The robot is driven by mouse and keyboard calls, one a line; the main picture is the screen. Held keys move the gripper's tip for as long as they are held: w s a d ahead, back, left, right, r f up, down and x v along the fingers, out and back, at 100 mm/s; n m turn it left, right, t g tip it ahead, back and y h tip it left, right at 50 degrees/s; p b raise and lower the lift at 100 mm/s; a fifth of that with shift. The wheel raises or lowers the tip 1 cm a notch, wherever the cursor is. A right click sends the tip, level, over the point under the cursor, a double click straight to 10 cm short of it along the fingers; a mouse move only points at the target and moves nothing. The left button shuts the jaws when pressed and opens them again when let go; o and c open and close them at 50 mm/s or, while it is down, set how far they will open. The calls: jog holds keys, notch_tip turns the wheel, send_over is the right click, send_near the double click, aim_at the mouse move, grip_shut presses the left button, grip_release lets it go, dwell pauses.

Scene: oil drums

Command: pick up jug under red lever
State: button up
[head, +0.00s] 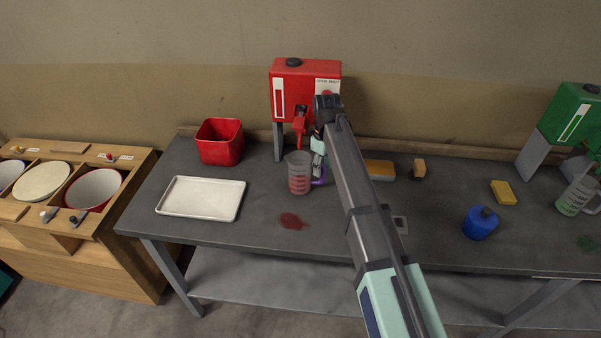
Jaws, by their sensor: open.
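The clear measuring jug (299,173) stands upright on the grey bench below the red dispenser (306,84). It looks reddish inside and has a purple handle on its right side. The red lever (300,124) hangs at the dispenser's front, above the jug. My gripper (318,174) is open at the jug's right side, close to the handle. My arm covers part of the dispenser's right side and the bench behind it. Whether the fingers touch the handle, or sit around it, cannot be told.
A red bin (220,142) and a white tray (201,198) are left of the jug. A red spill (292,221) lies in front. Sponges (379,169), a blue container (480,223), another jug (577,195) and a green dispenser (573,117) are to the right.

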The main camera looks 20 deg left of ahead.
aim_at(322, 183)
jog(key=shift+d+f+p, duration=0.1)
jog(key=shift+f+p, duration=0.9)
jog(key=shift+f, duration=1.35)
grip_shut()
